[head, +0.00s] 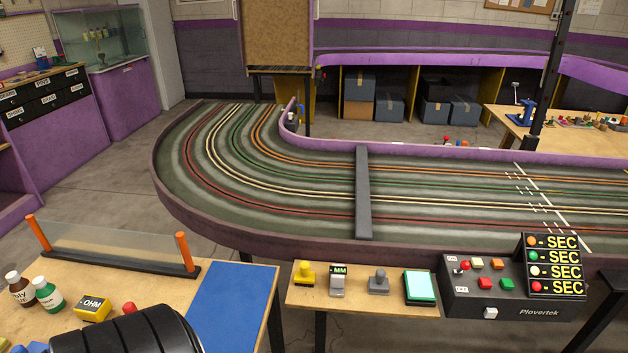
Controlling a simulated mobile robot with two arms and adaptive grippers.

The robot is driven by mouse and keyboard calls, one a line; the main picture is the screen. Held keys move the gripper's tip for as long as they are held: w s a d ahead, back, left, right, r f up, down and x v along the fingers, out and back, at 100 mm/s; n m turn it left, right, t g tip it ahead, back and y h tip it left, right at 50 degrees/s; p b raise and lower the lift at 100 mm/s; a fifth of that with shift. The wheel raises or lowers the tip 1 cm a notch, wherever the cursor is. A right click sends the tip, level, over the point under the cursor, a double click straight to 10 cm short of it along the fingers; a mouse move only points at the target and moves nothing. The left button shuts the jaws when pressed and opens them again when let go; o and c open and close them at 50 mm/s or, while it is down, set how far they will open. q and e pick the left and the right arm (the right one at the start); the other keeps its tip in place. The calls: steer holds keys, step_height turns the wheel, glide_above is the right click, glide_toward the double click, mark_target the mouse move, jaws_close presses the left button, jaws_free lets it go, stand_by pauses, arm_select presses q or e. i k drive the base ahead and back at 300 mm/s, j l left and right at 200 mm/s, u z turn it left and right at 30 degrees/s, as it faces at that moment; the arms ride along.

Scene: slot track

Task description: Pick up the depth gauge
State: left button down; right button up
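A small grey device with a display reading "-MM" (338,280), which looks like the depth gauge, stands upright on the narrow wooden shelf (312,301) in front of the track. It is between a yellow knob-shaped piece (304,273) on its left and a grey knob-shaped piece (379,282) on its right, with small gaps. Nothing covers it.
A teal-screened pad (420,287) and a black timing box (487,285) stand further right. The left bench holds a blue mat (232,310), a yellow ohm meter (92,309), two bottles and a clear screen between orange posts (184,252). The slot track (270,215) lies behind.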

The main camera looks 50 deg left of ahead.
mark_target(338, 272)
steer(key=u, duration=1.35)
steer(key=l+z, duration=0.4)
steer(key=l, duration=0.5)
